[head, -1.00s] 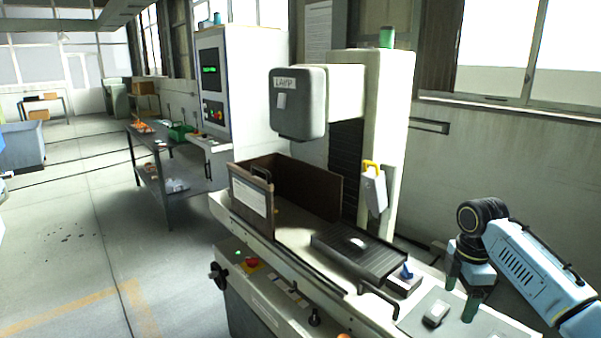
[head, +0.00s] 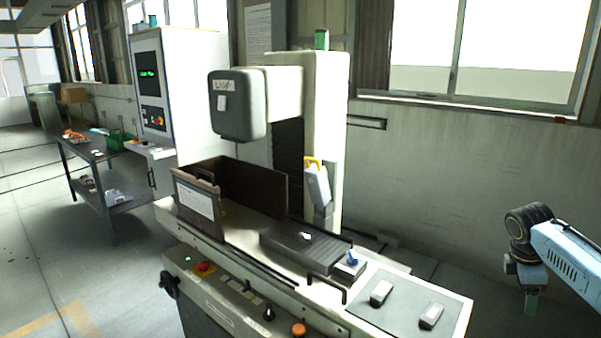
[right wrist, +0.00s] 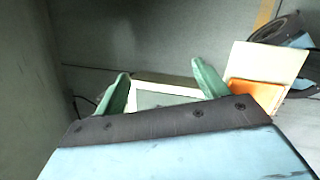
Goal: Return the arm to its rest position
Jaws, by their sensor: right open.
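My right arm (head: 575,257), light blue with a black wrist joint, comes in from the right edge in the head view. Its gripper (head: 531,300) hangs down beyond the right end of the machine table, clear of it. In the right wrist view, the two green fingers of the right gripper (right wrist: 163,78) stand wide apart with nothing held between them. My left gripper is not in view.
The wall (head: 450,160) stands behind. Floor shows right of the table.

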